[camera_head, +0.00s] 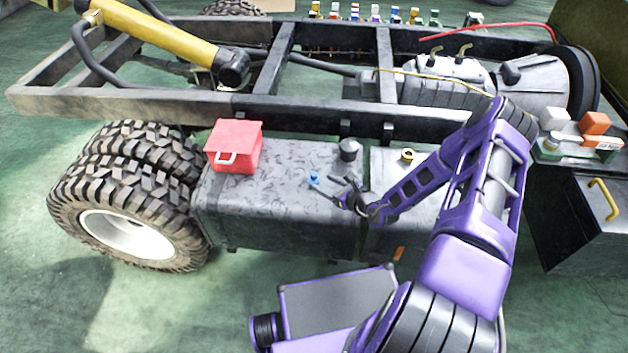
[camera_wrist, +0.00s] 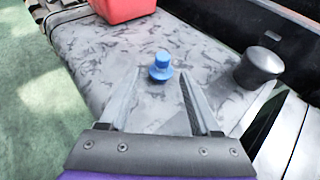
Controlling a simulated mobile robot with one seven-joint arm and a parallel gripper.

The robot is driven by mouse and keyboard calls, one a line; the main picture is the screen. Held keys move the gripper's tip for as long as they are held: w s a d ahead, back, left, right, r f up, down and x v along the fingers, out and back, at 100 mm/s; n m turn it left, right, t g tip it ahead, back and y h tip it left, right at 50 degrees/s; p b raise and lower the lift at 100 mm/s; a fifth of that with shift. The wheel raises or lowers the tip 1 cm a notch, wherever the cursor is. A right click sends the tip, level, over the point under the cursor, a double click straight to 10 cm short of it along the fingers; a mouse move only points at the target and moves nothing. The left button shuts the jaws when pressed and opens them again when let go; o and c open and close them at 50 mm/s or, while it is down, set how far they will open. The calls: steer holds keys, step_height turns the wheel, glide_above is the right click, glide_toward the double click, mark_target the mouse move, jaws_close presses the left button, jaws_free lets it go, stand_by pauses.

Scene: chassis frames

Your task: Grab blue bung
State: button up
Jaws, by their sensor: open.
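The blue bung (camera_head: 314,178) is small and stands on the top of the grey mottled tank (camera_head: 275,200) beside the truck frame. In the wrist view the blue bung (camera_wrist: 160,66) stands upright, with a round cap over a wider flange. My gripper (camera_head: 332,188) is open and empty, reaching in from the right, low over the tank top. In the wrist view my gripper (camera_wrist: 158,88) has its two fingers spread, and the bung is just beyond the tips, roughly centred between them. I see no contact with it.
A red box (camera_head: 233,148) with a white handle sits left on the tank, also in the wrist view (camera_wrist: 125,8). A black cap (camera_head: 348,149) rises behind the bung. A brass ring (camera_head: 407,156) lies to the right. The chassis rail (camera_head: 300,122) runs behind.

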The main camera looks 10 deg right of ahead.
mark_target(316, 178)
steer(key=x, duration=0.6)
steer(key=shift+w+a, duration=0.1)
steer(key=shift+w, duration=0.2)
jaws_close()
